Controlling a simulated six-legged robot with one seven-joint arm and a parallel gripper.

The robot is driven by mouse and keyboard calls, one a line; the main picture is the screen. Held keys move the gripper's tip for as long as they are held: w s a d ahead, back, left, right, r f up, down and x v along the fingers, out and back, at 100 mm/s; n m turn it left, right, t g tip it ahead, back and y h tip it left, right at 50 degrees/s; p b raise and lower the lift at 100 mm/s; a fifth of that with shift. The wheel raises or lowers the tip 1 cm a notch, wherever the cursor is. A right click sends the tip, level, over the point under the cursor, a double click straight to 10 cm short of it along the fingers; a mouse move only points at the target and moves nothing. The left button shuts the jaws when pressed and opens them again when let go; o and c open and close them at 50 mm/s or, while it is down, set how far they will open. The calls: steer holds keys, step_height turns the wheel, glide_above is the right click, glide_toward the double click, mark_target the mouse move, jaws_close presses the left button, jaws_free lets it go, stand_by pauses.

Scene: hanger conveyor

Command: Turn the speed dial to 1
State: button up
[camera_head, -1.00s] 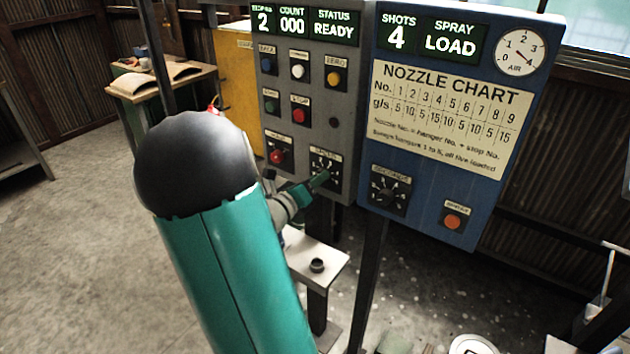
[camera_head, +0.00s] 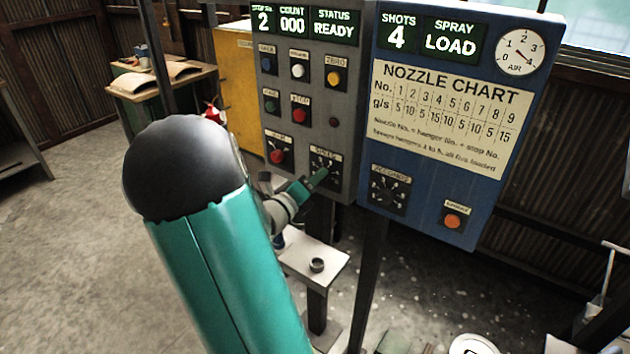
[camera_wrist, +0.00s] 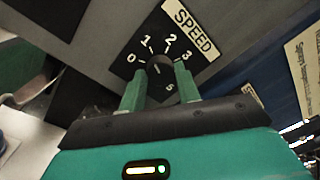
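The speed dial (camera_head: 324,165) is at the lower right of the grey control panel in the head view. In the wrist view, the dial's dark round knob (camera_wrist: 160,68) sits on a black plate with white numbers and a SPEED label (camera_wrist: 188,30). My gripper (camera_wrist: 161,72) has its two green fingers on either side of the knob, their tips close to it. Whether they press on it is not clear. A small light mark shows on the knob, but which number it points to is hard to tell. The gripper (camera_head: 318,180) also shows at the dial in the head view.
A red knob (camera_head: 277,156) sits left of the dial, and push buttons are above. The blue panel (camera_head: 475,190) on the right carries a second dial (camera_head: 388,190) and an orange button (camera_head: 453,221). A small shelf (camera_head: 300,258) with a dark ring (camera_head: 317,265) stands below.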

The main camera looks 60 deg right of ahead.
steer(key=o, duration=0.3)
steer(key=shift+o, duration=0.2)
steer(key=shift+a, duration=0.1)
steer(key=w+a, duration=0.2)
steer(key=a, duration=1.1)
steer(key=shift+w+a+f, duration=0.2)
steer(key=shift+w+f, duration=0.05)
steer(key=shift+w, duration=0.1)
steer(key=s+a+f+m+t+y, duration=0.1)
steer(key=s+a+m+y, duration=0.1)
steer(key=a+m+y, duration=1.05)
steer(key=w+a+r+m+t+y, duration=0.1)
steer(key=a+r+m+t+y, duration=0.1)
steer(key=a+r+m+t, duration=0.2)
steer(key=w+a+r+m+t+y, duration=0.1)
steer(key=a+r+m+t+y, duration=0.2)
steer(key=a+m, duration=0.7)
steer(key=a+r+t, duration=0.1)
steer(key=a, duration=0.7)
steer(key=shift+w+a, duration=0.25)
steer(key=shift+w, duration=0.15)
